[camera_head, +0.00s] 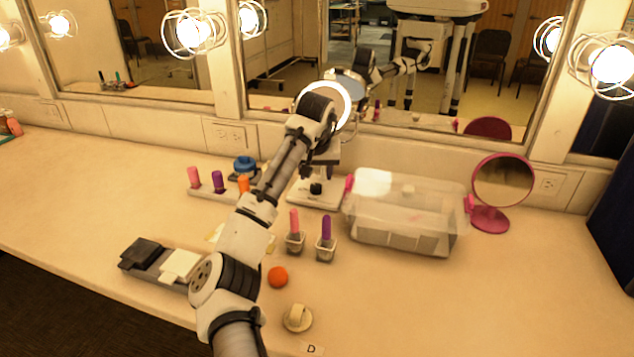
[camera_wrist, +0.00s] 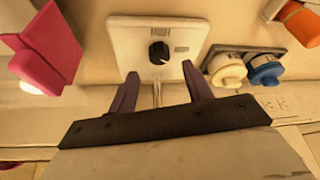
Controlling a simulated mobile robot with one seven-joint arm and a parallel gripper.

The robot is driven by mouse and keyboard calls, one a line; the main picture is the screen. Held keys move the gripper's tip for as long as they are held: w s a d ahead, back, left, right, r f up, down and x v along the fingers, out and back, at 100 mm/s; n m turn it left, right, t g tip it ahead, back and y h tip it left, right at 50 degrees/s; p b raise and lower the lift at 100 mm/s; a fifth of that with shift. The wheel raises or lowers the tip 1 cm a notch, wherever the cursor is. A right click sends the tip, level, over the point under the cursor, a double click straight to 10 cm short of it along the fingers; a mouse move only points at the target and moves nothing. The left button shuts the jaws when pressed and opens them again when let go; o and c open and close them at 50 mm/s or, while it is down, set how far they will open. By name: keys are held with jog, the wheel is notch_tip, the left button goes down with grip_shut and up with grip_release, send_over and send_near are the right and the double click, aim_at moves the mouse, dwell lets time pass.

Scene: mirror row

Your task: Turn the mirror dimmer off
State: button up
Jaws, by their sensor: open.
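The mirror dimmer is a black round knob (camera_wrist: 159,52) on a pale base plate (camera_wrist: 135,35) in the wrist view. In the head view the knob (camera_head: 316,189) sits on the base below a round mirror whose ring light (camera_head: 344,104) glows white. My gripper (camera_wrist: 160,88) is open and empty, with its two dark fingers spread. In the wrist view the knob lies beyond the gap between the fingertips, apart from both. My wrist hides part of the mirror and its stand in the head view.
A clear lidded box (camera_head: 405,215) with pink latches stands right of the base, near a pink round mirror (camera_head: 503,180). White (camera_wrist: 226,71) and blue (camera_wrist: 265,69) jars stand close by. Sticks in cups (camera_head: 325,250) and an orange ball (camera_head: 278,277) are in front.

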aim_at(316, 185)
jog(key=x, duration=0.5)
jog(key=c, duration=1)
